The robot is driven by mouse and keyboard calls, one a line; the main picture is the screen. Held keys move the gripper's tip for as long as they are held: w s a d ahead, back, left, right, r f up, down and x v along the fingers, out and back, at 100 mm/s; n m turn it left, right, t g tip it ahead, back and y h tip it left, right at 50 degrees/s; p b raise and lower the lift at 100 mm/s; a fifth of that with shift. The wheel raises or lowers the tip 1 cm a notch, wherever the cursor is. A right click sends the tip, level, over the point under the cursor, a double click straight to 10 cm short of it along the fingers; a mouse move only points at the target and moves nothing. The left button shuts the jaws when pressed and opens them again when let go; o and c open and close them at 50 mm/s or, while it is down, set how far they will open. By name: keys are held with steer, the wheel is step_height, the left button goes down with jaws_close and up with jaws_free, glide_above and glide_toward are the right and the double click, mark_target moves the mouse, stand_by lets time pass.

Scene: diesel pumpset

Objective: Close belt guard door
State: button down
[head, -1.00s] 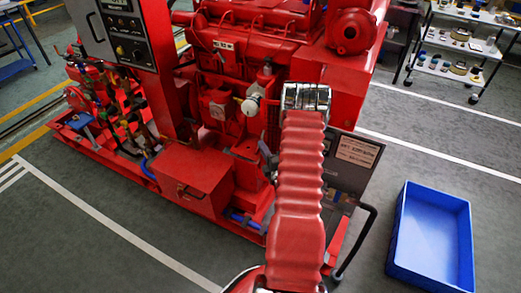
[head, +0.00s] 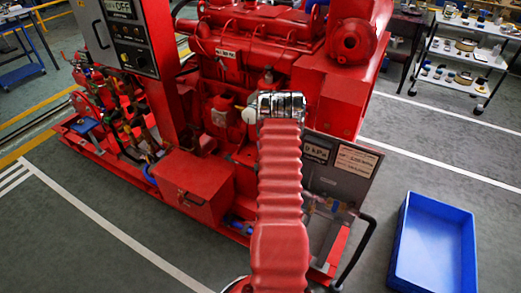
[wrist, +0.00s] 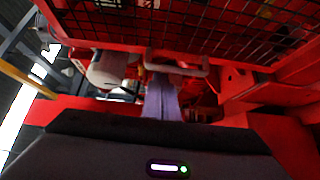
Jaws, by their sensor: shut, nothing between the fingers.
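A red-framed black wire mesh panel (wrist: 200,25), which looks like the belt guard door, fills the top of the wrist view. A pale bar handle (wrist: 178,71) shows at its lower edge. My gripper (wrist: 160,92) is shut and empty, its grey fingers pointing up the picture toward the handle. The tips appear just below or at the handle; whether they touch it I cannot tell. In the head view my red-sleeved arm hides the gripper and the guard area. How far the door stands open is not clear.
The red engine (head: 265,45) stands behind my arm. A grey panel reading kPa (head: 340,165) is right of the arm, with a black bent pipe (head: 360,250) nearby. A red box (head: 192,190) is at left. A blue bin (head: 435,245) lies on the floor at right.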

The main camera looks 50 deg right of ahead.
steer(key=shift+s, duration=0.1)
steer(key=s+a, duration=0.6)
steer(key=a, duration=0.5)
steer(key=shift+a, duration=0.3)
stand_by(0.4)
